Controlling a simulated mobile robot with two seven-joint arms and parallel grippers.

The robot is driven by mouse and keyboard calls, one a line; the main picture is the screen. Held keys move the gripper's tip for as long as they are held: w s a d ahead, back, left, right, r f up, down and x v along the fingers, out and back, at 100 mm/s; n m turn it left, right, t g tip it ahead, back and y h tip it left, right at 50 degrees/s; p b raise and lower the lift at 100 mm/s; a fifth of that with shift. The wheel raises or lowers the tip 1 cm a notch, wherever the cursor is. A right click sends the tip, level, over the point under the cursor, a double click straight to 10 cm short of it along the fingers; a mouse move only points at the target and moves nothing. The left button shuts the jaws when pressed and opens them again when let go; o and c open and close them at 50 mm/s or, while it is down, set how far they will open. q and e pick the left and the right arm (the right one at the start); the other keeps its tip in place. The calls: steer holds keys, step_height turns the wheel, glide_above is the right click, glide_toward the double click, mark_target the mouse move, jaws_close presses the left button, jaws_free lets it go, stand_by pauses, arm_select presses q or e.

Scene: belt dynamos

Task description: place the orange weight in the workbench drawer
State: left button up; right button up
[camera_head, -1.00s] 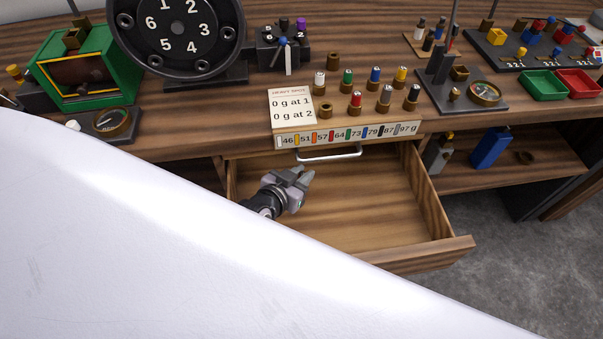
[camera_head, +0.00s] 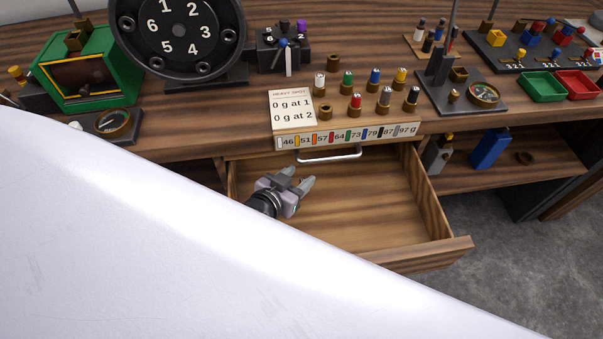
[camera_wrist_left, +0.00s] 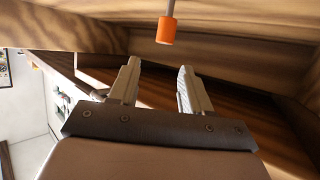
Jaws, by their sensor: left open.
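The workbench drawer (camera_head: 385,205) is pulled open below the bench top, and its floor looks bare in the head view. My left gripper (camera_head: 298,179) is over the left part of the drawer with its fingers apart. In the left wrist view the gripper (camera_wrist_left: 159,68) is open and nothing is between its fingers. The orange weight (camera_wrist_left: 166,31), a short cylinder with a grey stem, shows just beyond the fingertips, apart from them, against the drawer's wood. I cannot make it out in the head view. My right gripper is not in view.
Several coloured weights (camera_head: 356,101) stand in brown holders on the bench top above the drawer. A lower shelf (camera_head: 500,175) with a blue block (camera_head: 490,147) is to the right. A white surface covers the lower left.

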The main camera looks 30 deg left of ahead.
arm_select(q)
steer(key=shift+v, duration=2.7)
steer(key=shift+w, duration=0.1)
